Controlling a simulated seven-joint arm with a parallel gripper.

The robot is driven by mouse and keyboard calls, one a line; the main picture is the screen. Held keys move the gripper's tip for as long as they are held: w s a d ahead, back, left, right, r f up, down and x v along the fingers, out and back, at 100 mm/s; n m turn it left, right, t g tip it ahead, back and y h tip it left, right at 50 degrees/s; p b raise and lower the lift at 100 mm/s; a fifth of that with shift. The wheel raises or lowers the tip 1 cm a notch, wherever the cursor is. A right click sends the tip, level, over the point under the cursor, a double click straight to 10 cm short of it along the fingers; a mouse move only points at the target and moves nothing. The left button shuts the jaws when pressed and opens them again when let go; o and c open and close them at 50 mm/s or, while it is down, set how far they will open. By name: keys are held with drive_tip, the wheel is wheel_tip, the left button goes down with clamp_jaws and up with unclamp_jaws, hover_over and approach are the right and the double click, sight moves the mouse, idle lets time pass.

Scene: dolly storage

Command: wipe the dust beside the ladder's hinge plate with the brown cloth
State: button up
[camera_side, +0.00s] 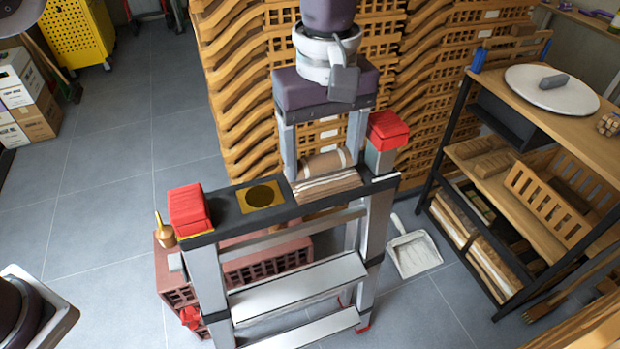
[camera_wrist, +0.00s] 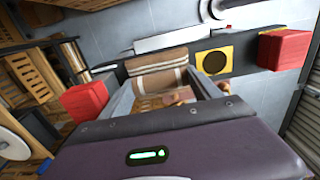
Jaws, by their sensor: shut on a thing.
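The brown cloth (camera_side: 326,184), with pale stripes and a rolled upper part, is at the ladder's (camera_side: 300,272) dark top, between my gripper's (camera_side: 324,160) two grey fingers. My gripper points down and is shut on it. In the wrist view the cloth (camera_wrist: 158,76) spans the fingers. The yellow plate (camera_side: 245,189), seemingly the hinge plate, lies left of the cloth with a dark round patch (camera_side: 263,195) on it. I cannot tell whether this patch is the dust or a hole. It also shows in the wrist view (camera_wrist: 213,64). I cannot tell whether the cloth touches the top.
Red blocks stand at the ladder's left end (camera_side: 188,208) and right end (camera_side: 388,130). A brass-coloured object (camera_side: 164,232) is beside the left one. A shelf unit (camera_side: 545,150) stands at right, stacked wooden slats (camera_side: 235,90) behind. A white dustpan (camera_side: 414,253) lies on the floor.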

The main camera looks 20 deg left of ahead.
drive_tip(key=shift+w+d, duration=0.35)
drive_tip(key=shift+r, duration=2.55)
